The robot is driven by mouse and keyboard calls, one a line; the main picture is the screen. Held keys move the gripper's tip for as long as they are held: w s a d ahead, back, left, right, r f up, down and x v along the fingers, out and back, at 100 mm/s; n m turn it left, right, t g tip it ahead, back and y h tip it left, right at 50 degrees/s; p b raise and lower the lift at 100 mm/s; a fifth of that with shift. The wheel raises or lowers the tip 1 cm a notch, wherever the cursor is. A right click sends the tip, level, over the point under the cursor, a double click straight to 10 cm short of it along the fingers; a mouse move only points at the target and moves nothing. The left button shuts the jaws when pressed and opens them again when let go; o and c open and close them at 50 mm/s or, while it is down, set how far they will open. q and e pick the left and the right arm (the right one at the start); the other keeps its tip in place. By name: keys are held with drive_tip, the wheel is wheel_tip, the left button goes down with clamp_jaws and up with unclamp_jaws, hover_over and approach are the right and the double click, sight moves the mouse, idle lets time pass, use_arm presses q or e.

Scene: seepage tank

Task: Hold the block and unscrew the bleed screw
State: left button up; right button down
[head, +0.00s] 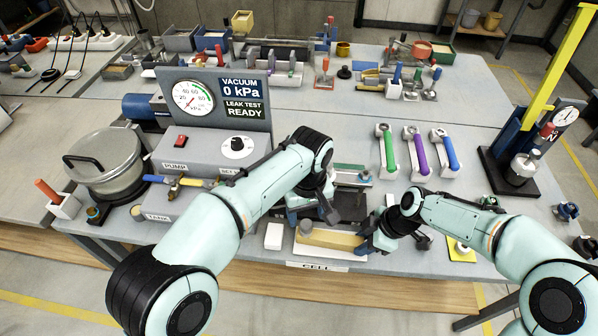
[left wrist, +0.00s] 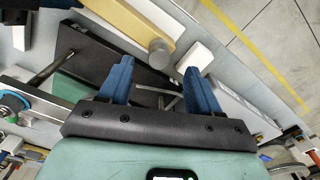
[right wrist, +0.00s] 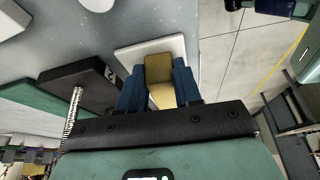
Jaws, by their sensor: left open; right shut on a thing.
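The tan block (head: 333,240) lies lengthwise on a white plate at the table's front edge, by the CELL label. A grey round bleed screw (head: 305,228) sits at its left end; it also shows in the left wrist view (left wrist: 160,53). My right gripper (right wrist: 160,75) is shut on the block's right end, a blue finger on each side. My left gripper (left wrist: 158,72) is open and empty, and its fingertips point toward the screw. I see no contact between those fingers and the screw. In the head view my left forearm hides part of this area.
A small white block (head: 274,236) stands just left of the screw. A dark plate (left wrist: 105,50) lies behind the tan block. The pump console (head: 205,150) is at left, its sign reading 0 kPa and READY. Green, purple and blue-handled tools (head: 418,155) stand behind my right arm.

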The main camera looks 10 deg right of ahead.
sight(306, 223)
use_arm(q)
wheel_tip(306, 223, up, 6)
drive_tip(key=n, duration=0.5)
use_arm(e)
drive_tip(key=shift+f, duration=0.15)
use_arm(q)
drive_tip(key=f, duration=1.1)
drive_tip(key=shift+w+f, duration=0.2)
drive_tip(key=shift+f, duration=0.05)
drive_tip(key=shift+c, duration=0.3)
clamp_jaws()
use_arm(e)
drive_tip(key=shift+d, duration=0.1)
use_arm(q)
drive_tip(key=shift+a+r, duration=0.1)
drive_tip(key=shift+r, duration=0.5)
drive_tip(key=shift+r, duration=1.2)
use_arm(e)
drive_tip(key=shift+s, duration=0.1)
